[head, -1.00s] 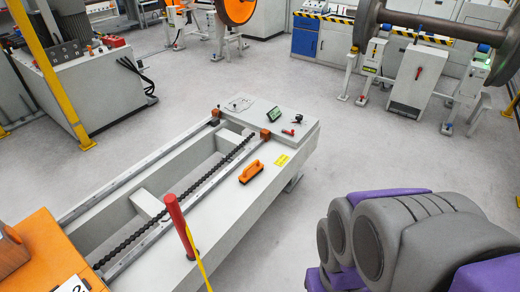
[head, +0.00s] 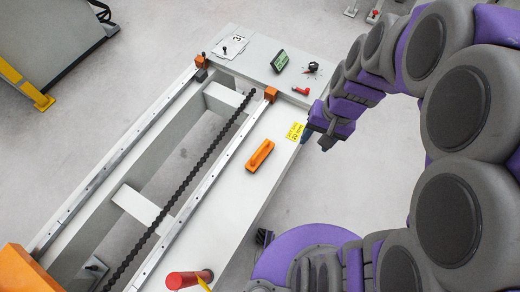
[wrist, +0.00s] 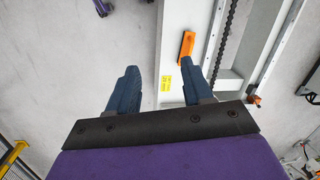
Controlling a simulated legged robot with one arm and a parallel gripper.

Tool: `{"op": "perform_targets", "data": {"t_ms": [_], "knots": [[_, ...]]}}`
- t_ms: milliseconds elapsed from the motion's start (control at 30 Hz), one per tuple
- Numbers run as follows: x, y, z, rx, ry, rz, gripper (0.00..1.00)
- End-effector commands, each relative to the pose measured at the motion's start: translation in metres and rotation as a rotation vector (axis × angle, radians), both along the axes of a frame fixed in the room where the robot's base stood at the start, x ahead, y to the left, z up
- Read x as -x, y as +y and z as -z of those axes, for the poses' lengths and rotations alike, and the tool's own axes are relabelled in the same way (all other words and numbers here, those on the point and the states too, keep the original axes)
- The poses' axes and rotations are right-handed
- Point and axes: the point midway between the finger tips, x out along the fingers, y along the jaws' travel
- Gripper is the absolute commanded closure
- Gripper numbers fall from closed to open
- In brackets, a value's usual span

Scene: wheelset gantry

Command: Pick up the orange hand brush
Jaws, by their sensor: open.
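The orange hand brush (head: 260,155) lies on the light grey top of the machine bed (head: 225,190), to the right of the rail in the head view. In the wrist view the brush (wrist: 186,45) shows beyond the right fingertip. My gripper (wrist: 158,72) is open and empty, its two dark blue fingers spread apart. In the head view my gripper (head: 318,138) is at the bed's right edge, to the right of and above the brush in the picture, apart from it. Its fingers are small and partly hidden there.
A yellow label (head: 295,131) is between brush and gripper. A red handle (head: 302,91), a dark screen (head: 279,60) and a knob (head: 311,67) are at the bed's far end. A dark threaded rod (head: 190,180) runs along the bed.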

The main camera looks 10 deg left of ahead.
Motion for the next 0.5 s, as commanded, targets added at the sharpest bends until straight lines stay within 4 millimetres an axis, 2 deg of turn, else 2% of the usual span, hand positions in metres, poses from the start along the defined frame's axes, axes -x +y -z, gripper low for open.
{"op": "perform_targets", "data": {"t_ms": [33,200,367,500], "knots": [[-0.014,0.01,0.011,-0.008,0.005,0.01,0.5],[-0.061,0.048,0.048,-0.028,-0.009,0.056,0.5],[-0.098,0.081,0.09,-0.038,-0.024,0.107,0.5],[-0.123,0.102,0.132,-0.043,-0.032,0.156,0.5]]}}
